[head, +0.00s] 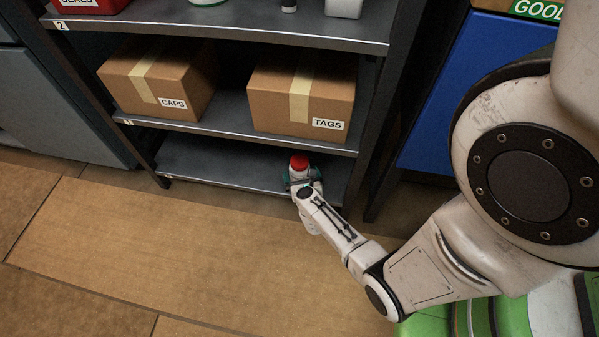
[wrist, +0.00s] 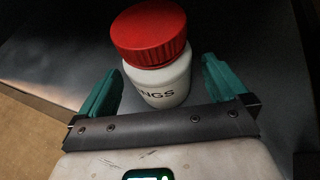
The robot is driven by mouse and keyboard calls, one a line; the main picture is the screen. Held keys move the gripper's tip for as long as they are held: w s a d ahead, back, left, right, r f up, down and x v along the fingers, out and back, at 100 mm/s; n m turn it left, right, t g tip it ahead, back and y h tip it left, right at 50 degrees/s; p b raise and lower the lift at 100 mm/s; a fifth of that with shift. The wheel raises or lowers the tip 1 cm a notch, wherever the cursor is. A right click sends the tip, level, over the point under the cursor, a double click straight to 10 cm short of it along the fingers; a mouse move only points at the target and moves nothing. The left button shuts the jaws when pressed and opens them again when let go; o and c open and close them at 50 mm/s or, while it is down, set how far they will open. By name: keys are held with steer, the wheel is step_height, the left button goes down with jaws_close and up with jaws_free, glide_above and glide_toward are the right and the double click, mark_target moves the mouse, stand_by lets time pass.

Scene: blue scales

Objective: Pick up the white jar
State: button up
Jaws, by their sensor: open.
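The white jar (wrist: 163,83) has a red ribbed lid and dark lettering ending in "NGS". It stands upright on the bottom shelf (head: 225,165), and in the head view mostly its red lid (head: 299,162) shows. My gripper (wrist: 160,90) is open, with one teal finger on each side of the jar. Gaps show between the fingers and the jar, so they appear not to touch it. The jar's lower part is partly hidden by the gripper's body.
Above are two cardboard boxes, a "CAPS" box (head: 158,80) and a "TAGS" box (head: 303,95), on the middle shelf (head: 225,125). The shelf's right post (head: 375,120) stands close to my arm. A blue cabinet (head: 440,110) is at the right. The bottom shelf's left part is clear.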

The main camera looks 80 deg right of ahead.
steer(key=shift+b+x, duration=0.45)
steer(key=shift+x, duration=1.15)
steer(key=shift+a, duration=0.1)
steer(key=c, duration=1.1)
